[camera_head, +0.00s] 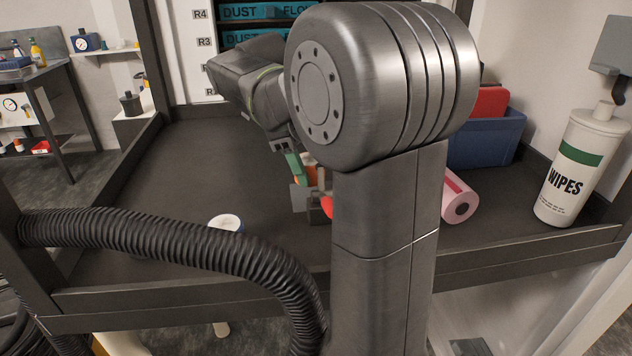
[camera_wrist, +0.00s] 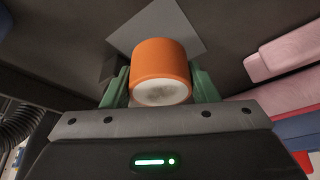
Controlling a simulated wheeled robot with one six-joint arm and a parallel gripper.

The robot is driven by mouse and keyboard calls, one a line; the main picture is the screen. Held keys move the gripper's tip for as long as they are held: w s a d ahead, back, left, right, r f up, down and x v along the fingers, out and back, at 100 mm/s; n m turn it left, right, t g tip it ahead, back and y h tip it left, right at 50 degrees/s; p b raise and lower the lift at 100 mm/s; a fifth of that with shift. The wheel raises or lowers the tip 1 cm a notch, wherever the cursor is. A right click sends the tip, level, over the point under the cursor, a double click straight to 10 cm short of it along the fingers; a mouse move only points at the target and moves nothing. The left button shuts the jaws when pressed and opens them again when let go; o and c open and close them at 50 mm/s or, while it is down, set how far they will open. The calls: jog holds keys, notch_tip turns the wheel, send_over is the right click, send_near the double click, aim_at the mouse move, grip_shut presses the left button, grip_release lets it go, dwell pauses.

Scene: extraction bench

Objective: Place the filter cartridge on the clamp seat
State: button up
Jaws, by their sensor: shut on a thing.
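The filter cartridge, an orange cylinder with a pale end (camera_wrist: 160,68), is between the green fingers of my gripper (camera_wrist: 161,82) in the wrist view. My gripper is shut on it. In the head view only a bit of the orange cartridge (camera_head: 310,174) shows beside a green finger, partly hidden by my arm. A grey square plate (camera_wrist: 188,28), which looks like the clamp seat, lies beyond the cartridge. Its grey side (camera_head: 299,198) shows below the gripper in the head view. A dark block with a red part (camera_head: 327,206) stands beside it. I cannot tell whether cartridge and seat touch.
A pink roll (camera_head: 459,198) and a blue bin (camera_head: 486,140) with a red item lie right of my arm. A white wipes canister (camera_head: 569,172) stands far right. A white round item (camera_head: 226,222) is near the tray's front edge. The tray's left side is clear.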

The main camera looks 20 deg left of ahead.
jog(key=shift+d, duration=0.25)
jog(key=shift+b+x, duration=0.35)
jog(key=shift+x, duration=1.45)
jog(key=shift+f, duration=0.1)
jog(key=shift+a+f, duration=0.1)
jog(key=o, duration=0.7)
jog(key=shift+o, duration=0.2)
jog(key=p+v, duration=0.2)
jog(key=v, duration=1)
jog(key=shift+a, duration=0.1)
